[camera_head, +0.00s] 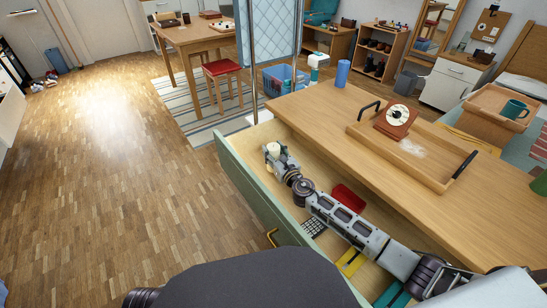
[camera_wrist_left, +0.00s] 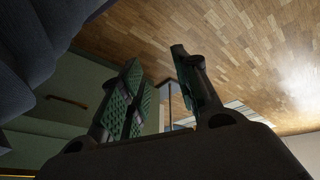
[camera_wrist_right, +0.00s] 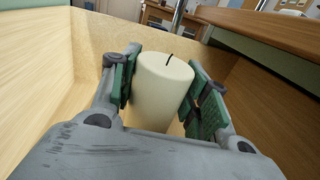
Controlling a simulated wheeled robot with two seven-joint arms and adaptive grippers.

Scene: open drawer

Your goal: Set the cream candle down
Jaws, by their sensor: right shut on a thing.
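The cream candle (camera_wrist_right: 162,90) is a short upright cylinder with a dark wick, held between the green pads of my right gripper (camera_wrist_right: 165,84). In the head view the candle (camera_head: 273,149) is inside the open drawer (camera_head: 233,163), near its far end, with my right gripper (camera_head: 276,154) shut on it. I cannot tell whether its base touches the drawer floor, as the gripper hides it. My left gripper (camera_wrist_left: 155,68) shows only in the left wrist view, its fingers apart and empty, outside the drawer's green front.
The drawer also holds a red box (camera_head: 348,198), a dark grid-like item (camera_head: 313,227) and a yellow item (camera_head: 351,262), beside my right arm.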

